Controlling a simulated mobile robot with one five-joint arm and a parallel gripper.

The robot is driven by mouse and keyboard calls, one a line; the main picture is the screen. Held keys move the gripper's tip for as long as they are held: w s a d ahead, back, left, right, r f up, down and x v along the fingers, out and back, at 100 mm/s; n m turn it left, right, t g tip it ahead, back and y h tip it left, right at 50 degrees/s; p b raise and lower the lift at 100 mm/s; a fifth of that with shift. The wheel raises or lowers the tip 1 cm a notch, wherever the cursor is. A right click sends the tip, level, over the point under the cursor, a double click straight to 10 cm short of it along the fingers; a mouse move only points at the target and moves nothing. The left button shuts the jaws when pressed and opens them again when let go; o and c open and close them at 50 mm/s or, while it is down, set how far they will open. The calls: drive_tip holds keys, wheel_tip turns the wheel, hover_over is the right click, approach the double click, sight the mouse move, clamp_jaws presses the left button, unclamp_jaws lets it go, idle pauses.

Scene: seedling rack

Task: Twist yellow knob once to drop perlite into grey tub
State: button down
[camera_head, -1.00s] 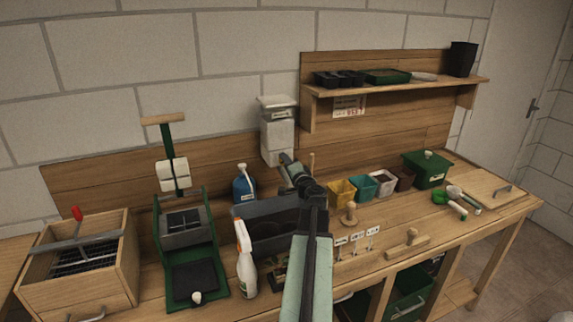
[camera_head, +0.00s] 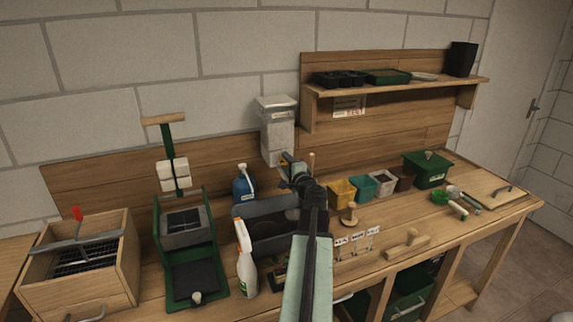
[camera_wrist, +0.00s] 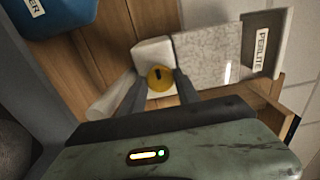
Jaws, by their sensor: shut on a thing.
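The perlite dispenser (camera_head: 277,130) is a pale box on the wooden back wall, and in the wrist view its clear body (camera_wrist: 207,58) and PERLITE label show. Its round yellow knob (camera_wrist: 160,77) has a dark mark and sits between my two fingertips. My gripper (camera_wrist: 158,84) is shut on the knob; in the head view my gripper (camera_head: 287,165) is at the dispenser's lower end, largely hiding the knob. The grey tub (camera_head: 266,214) stands on the bench below the dispenser, partly hidden by my arm and a spray bottle. Its dark inside shows; I cannot tell the contents.
A white spray bottle (camera_head: 245,260) stands in front of the tub, and a blue bottle (camera_head: 243,184) behind it. A yellow pot (camera_head: 342,192) and a teal pot (camera_head: 363,187) stand to the right. A wooden shelf (camera_head: 400,86) hangs above them.

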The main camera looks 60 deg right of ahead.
drive_tip(key=c, duration=0.9)
unclamp_jaws()
drive_tip(key=v, duration=0.8)
drive_tip(key=shift+d, duration=0.1)
